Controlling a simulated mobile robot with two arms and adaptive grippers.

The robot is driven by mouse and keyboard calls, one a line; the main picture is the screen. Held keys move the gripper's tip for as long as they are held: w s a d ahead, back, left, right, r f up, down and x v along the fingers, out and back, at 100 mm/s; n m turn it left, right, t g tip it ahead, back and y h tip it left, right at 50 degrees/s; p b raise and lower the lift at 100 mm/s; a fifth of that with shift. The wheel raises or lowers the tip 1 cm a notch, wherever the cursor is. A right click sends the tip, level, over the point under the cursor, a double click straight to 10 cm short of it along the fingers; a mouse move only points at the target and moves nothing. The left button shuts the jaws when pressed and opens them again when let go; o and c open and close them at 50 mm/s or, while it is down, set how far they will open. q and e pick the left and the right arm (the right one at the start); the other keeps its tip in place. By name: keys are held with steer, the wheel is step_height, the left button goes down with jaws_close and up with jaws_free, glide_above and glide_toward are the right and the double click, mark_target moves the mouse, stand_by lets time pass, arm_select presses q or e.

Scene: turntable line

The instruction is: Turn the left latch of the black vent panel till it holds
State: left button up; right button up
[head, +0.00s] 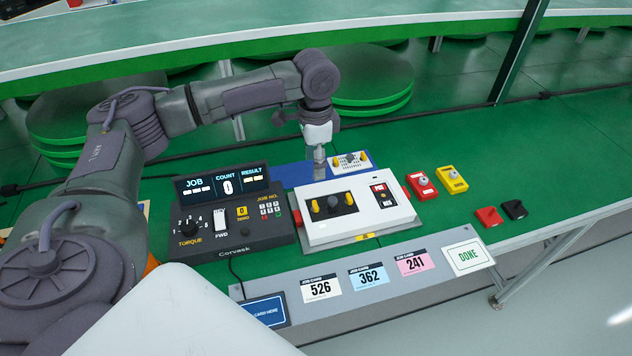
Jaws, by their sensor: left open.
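A black panel (331,207) is set into the top of a white box (375,219). A yellow latch (316,207) sits at its left end and another yellow latch (349,198) at its right, with a dark part between them. Whether the left latch is turned or seated is too small to tell. My left gripper (319,172) points down just behind the box, above its back edge and apart from the latches. It is open and holds nothing that I can see. My right gripper is not in view.
A black torque controller (238,238) stands left of the box. Red (421,184) and yellow (452,179) button boxes stand to the right. Job cards (368,277) line the front ledge.

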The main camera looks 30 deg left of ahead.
mark_target(315, 204)
arm_select(q)
steer(key=f, duration=0.1)
steer(key=s+f, duration=0.1)
steer(key=f, duration=0.3)
steer(key=shift+s+d+f, duration=0.1)
steer(key=shift+s+d, duration=0.1)
steer(key=shift+d, duration=0.2)
steer(key=f, duration=0.3)
steer(key=shift+w+a+f+p, duration=0.1)
steer(key=shift+w+f+p, duration=0.1)
steer(key=shift+f+p, duration=0.2)
step_height(315, 204, down, 2)
steer(key=shift+f, duration=0.9)
steer(key=shift+c, duration=0.5)
steer(key=c, duration=0.8)
jaws_close()
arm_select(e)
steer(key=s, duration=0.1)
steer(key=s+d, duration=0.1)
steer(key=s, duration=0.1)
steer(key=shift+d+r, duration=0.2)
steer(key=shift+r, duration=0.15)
